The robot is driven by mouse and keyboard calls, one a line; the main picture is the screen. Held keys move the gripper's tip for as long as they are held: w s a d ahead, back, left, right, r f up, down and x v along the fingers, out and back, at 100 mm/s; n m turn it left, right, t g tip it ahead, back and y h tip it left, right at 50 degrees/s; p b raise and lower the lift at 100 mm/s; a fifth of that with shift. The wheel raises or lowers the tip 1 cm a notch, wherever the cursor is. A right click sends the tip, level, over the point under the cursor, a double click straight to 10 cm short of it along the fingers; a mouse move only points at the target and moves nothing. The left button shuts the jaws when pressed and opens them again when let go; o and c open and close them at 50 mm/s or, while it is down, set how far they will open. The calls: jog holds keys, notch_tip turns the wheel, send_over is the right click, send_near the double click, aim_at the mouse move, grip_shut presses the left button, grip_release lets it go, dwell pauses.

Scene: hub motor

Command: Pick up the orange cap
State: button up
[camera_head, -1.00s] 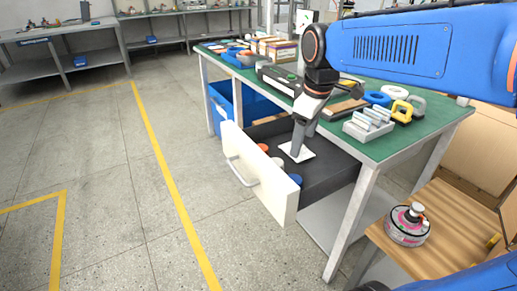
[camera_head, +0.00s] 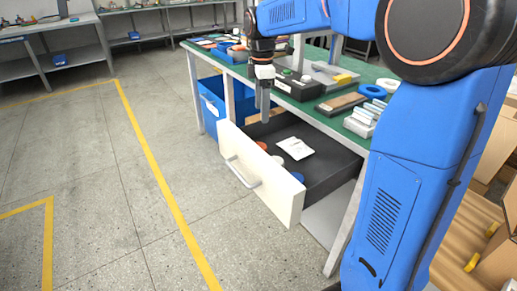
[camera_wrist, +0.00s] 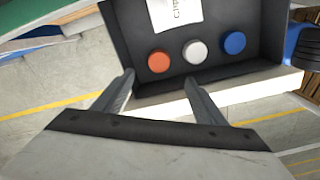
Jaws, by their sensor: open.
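The orange cap (camera_wrist: 159,61) lies in the open drawer (camera_wrist: 120,45), at the left of a row with a white cap (camera_wrist: 195,52) and a blue cap (camera_wrist: 234,43). In the head view the orange cap (camera_head: 262,145) shows just behind the drawer front, partly hidden by it. My gripper (camera_head: 265,108) hangs above the drawer near its left end, pointing down. In the wrist view its two fingers (camera_wrist: 160,82) are spread apart with nothing between them, and the orange cap is beyond the fingertips.
A white paper label (camera_head: 294,147) lies on the drawer floor. The drawer front (camera_head: 262,180) with its handle stands out from the green-topped workbench (camera_head: 345,65). A blue bin (camera_head: 212,100) is under the bench on the left. The floor in front is clear.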

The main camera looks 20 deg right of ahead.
aim_at(261, 146)
notch_tip(261, 146, down, 16)
jog(key=shift+w+a+r, duration=0.1)
jog(key=shift+r, duration=0.15)
jog(key=c, duration=1.1)
